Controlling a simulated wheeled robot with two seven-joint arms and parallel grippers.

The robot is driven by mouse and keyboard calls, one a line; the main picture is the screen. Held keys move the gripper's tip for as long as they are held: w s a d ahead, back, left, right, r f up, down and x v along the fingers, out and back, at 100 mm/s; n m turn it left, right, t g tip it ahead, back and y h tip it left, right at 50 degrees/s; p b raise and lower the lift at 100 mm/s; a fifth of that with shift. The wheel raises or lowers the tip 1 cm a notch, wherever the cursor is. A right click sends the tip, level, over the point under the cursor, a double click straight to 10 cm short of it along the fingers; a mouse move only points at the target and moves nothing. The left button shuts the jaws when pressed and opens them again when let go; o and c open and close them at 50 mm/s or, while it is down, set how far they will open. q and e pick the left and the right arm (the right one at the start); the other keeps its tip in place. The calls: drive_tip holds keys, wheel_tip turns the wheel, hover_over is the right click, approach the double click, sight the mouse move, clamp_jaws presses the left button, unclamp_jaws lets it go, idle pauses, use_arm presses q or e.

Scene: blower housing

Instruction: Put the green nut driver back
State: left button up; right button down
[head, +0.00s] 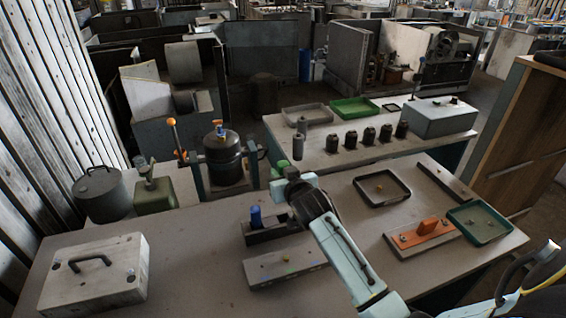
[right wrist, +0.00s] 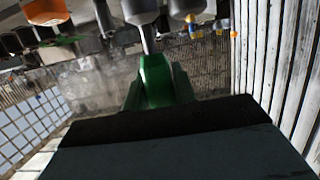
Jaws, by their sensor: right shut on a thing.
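The green nut driver (right wrist: 158,80) is between the fingers of my right gripper in the right wrist view, with its green handle toward the gripper and a grey metal shaft pointing away. In the head view its green end (head: 279,167) shows just beyond my right gripper (head: 284,181), which is shut on it above the table. A dark holder block (head: 270,232) stands on the table below and left of the gripper, with a blue-handled tool (head: 256,216) upright in it. My arm partly hides the holder's right end. My left gripper is not in view.
A grey plate (head: 285,268) lies in front of the holder. A grey lidded box (head: 97,272) stands at left. A dark tray (head: 382,187), an orange block (head: 427,227) on a plate and a green tray (head: 480,222) are at right. The table between box and holder is clear.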

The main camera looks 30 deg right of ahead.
drive_tip(key=shift+d+f, duration=0.1)
drive_tip(key=shift+f, duration=0.05)
drive_tip(key=shift+w+f+b, duration=0.1)
drive_tip(key=shift+f+b, duration=0.1)
drive_tip(key=shift+b, duration=0.15)
wheel_tip(320, 180, down, 6)
drive_tip(key=b, duration=0.6)
drive_tip(key=shift+f+b, duration=0.6)
drive_tip(key=shift+f, duration=0.15)
drive_tip(key=shift+f, duration=0.25)
